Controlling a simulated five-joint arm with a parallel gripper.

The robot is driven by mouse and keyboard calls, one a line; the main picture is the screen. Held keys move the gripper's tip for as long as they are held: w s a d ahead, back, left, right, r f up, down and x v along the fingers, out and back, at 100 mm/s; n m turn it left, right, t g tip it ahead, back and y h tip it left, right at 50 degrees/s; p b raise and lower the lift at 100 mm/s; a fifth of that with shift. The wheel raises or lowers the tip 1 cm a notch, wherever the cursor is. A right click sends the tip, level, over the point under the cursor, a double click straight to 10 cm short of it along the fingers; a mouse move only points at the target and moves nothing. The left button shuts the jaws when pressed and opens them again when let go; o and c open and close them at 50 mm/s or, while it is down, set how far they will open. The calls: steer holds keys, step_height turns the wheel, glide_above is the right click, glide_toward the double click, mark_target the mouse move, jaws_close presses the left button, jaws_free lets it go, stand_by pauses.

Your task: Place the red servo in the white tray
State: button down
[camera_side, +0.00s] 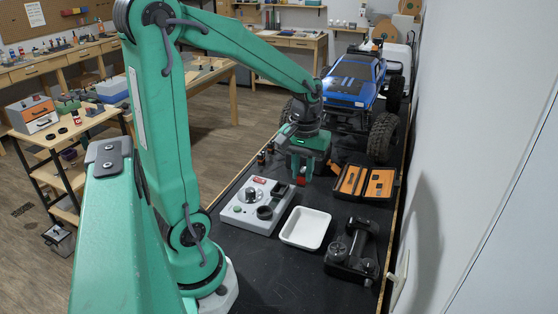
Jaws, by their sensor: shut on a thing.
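My gripper (302,172) is at the end of my green arm, above the dark bench near the middle of the picture. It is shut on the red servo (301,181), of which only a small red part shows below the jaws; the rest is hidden. The white tray (305,228) lies on the bench, nearer the camera than my gripper and below it in the picture. The tray looks empty. The servo is apart from the tray, beyond its far edge in this view.
An open black case with orange inside (366,182) is behind right. A blue crawler (352,82) stands at the back. A grey wall (480,120) bounds the right.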

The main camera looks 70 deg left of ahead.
steer(key=shift+d+f, duration=0.1)
steer(key=shift+d, duration=0.45)
steer(key=s+d+f, duration=0.1)
steer(key=d, duration=0.5)
steer(key=s+d+f, duration=0.1)
steer(key=s+d, duration=0.1)
steer(key=d, duration=0.5)
steer(key=shift+s+f, duration=0.2)
steer(key=shift+f, duration=0.05)
steer(key=shift+a, duration=0.1)
steer(key=w+a+f, duration=0.1)
steer(key=a+f, duration=0.1)
steer(key=a, duration=0.1)
steer(key=w+a+f, duration=0.1)
steer(key=a+f, duration=0.1)
steer(key=a, duration=0.2)
steer(key=w+a+f, duration=0.1)
steer(key=a+f, duration=0.2)
steer(key=a, duration=0.1)
steer(key=shift+w, duration=0.2)
steer(key=shift+f, duration=0.1)
